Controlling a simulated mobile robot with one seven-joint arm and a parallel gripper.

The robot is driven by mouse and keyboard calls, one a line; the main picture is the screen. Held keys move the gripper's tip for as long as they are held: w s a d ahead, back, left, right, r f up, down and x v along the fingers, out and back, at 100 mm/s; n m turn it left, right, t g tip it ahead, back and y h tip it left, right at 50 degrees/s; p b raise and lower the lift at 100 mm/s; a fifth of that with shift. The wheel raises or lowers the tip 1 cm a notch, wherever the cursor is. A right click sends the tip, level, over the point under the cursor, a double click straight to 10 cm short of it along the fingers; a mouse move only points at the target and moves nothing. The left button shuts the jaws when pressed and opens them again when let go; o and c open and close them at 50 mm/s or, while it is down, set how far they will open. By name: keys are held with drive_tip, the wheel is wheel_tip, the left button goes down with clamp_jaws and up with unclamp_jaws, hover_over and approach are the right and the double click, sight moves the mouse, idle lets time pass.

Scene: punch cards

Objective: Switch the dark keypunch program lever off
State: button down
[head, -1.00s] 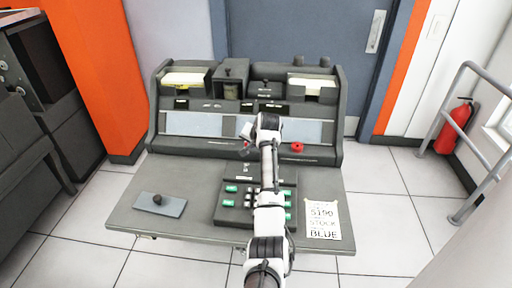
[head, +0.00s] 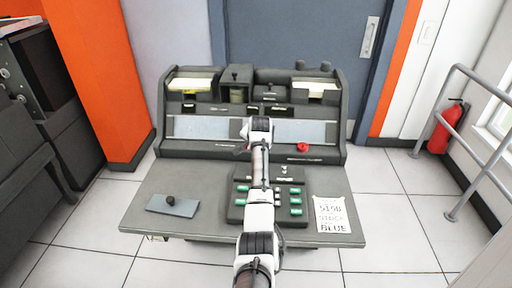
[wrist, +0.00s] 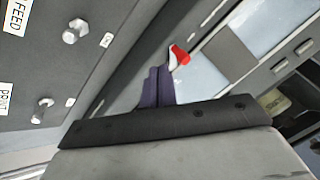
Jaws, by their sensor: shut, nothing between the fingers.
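The dark keypunch (head: 342,125) stands ahead, with a sloping upper console above a desk. In the wrist view, a small lever with a red tip (wrist: 180,54) and a pale base stands on the console front; it looks like the program lever, though no label on it is readable. My gripper (wrist: 158,75) is shut and empty, its dark fingers side by side just below and left of the lever. I cannot tell whether they touch it. In the head view my wrist hides the fingertips and most of the lever area.
Silver toggles by the FEED (wrist: 75,31) and PRINT (wrist: 41,110) labels are near the hand. A red knob (head: 302,148) sits right on the console. The desk holds a grey plate with a dark knob (head: 172,205), green-keyed keyboard (head: 239,201) and paper note (head: 331,214).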

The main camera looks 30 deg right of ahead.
drive_tip(key=shift+w+d+f+b, duration=0.15)
drive_tip(key=shift+d+b, duration=0.1)
drive_tip(key=shift+d, duration=0.2)
drive_tip(key=shift+w+d+r+b, duration=0.1)
drive_tip(key=shift+w+d+b, duration=0.1)
drive_tip(key=shift+d, duration=0.2)
drive_tip(key=shift+s, duration=0.15)
